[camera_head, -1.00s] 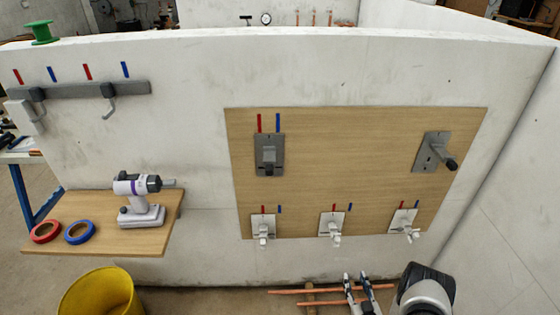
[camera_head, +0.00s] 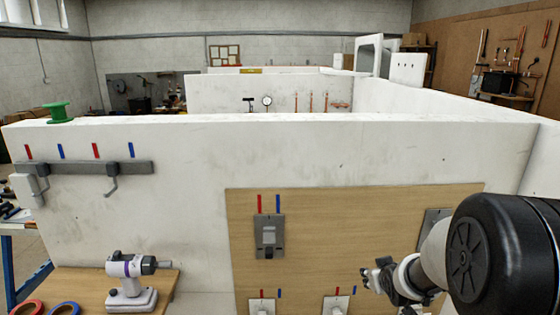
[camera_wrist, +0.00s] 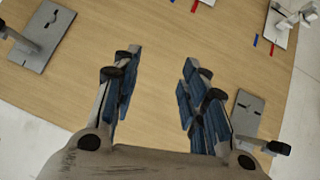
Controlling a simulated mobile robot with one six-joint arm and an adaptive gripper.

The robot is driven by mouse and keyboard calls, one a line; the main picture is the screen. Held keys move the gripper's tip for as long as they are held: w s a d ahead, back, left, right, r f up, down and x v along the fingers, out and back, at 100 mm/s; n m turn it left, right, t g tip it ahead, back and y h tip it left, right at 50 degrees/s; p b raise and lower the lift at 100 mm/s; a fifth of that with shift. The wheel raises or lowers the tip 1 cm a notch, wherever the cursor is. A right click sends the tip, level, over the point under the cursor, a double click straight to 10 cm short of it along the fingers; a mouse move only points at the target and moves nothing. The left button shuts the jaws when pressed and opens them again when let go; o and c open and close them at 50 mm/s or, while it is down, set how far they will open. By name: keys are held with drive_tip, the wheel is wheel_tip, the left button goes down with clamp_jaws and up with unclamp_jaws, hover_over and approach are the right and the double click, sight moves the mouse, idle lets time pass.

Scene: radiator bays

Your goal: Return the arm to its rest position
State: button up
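My gripper (camera_head: 378,275) is in front of the wooden board (camera_head: 345,215), at the lower right of the head view. My dark-capped arm reaches in from the right edge. In the wrist view my gripper (camera_wrist: 157,85) has its two blue-padded fingers spread apart. Only bare board (camera_wrist: 155,30) shows between them, and nothing is held. Whether the gripper touches the board cannot be told from these frames.
A grey plate (camera_head: 269,238) is on the board; another (camera_head: 433,222) is partly hidden by my arm. White plates (camera_head: 336,305) line the lower edge. A green spool (camera_head: 60,112) tops the wall.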

drive_tip(key=s+a+r+g, duration=0.1)
drive_tip(key=s+a+r, duration=0.25)
drive_tip(key=s, duration=0.45)
drive_tip(key=s+a+r+m+g, duration=0.1)
drive_tip(key=s+a+r, duration=0.1)
drive_tip(key=s+r, duration=0.4)
drive_tip(key=s+a+r+g, duration=0.1)
drive_tip(key=s+a+r, duration=0.2)
drive_tip(key=s, duration=0.6)
drive_tip(key=s+a+g+y, duration=0.1)
drive_tip(key=s+a+g, duration=0.1)
drive_tip(key=s, duration=1.1)
drive_tip(key=shift+a+f+m+y, duration=0.3)
drive_tip(key=shift+a+f, duration=0.1)
drive_tip(key=shift+a, duration=0.4)
drive_tip(key=shift+s+a, duration=0.1)
